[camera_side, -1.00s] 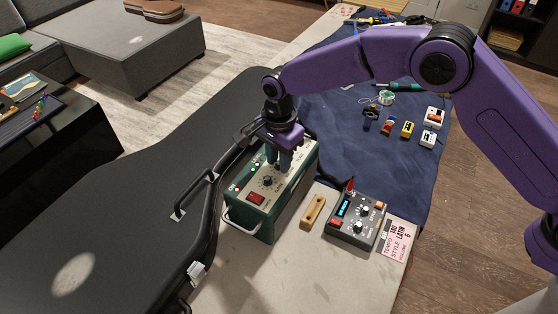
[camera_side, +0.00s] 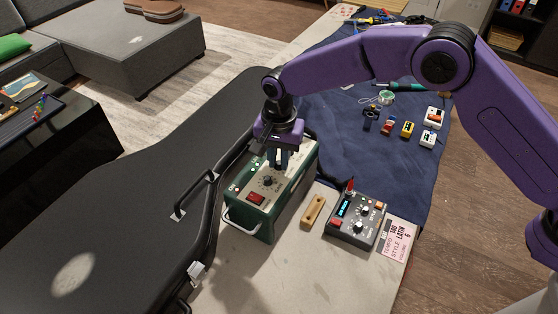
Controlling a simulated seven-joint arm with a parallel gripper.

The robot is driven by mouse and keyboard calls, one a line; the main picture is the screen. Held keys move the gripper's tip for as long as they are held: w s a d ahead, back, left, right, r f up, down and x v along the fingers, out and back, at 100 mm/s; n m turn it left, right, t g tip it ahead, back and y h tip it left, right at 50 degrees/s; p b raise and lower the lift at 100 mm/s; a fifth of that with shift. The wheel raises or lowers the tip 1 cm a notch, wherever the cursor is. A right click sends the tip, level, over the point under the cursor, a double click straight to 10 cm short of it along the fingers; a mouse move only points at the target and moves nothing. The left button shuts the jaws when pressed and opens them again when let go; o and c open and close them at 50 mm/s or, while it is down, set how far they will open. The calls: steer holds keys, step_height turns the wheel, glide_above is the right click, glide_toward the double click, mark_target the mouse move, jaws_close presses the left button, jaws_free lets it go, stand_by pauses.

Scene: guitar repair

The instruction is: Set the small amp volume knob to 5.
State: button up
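The small amp (camera_side: 270,215) is a dark green box with a pale top panel, standing on the bench beside the black case. A dark knob (camera_side: 267,181) with marks around it shows on the panel, behind a red switch (camera_side: 256,198). The knob's setting is too small to read. My gripper (camera_side: 277,163) points down over the rear part of the panel, behind this visible knob. Its fingers hide what lies under them. I cannot tell whether they touch a control or how wide apart they are.
A grey device (camera_side: 355,218) with a lit display and knobs sits to the right, beside a pink note (camera_side: 397,241). A wooden block (camera_side: 313,211) lies between it and the amp. The black case (camera_side: 120,215) borders the amp on the left. Several small pedals lie on the blue cloth (camera_side: 350,150).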

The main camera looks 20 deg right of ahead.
steer(key=m, duration=0.6)
stand_by(0.3)
steer(key=o, duration=0.5)
steer(key=shift+r, duration=0.1)
steer(key=shift+r, duration=3.45)
step_height(320, 180, up, 6)
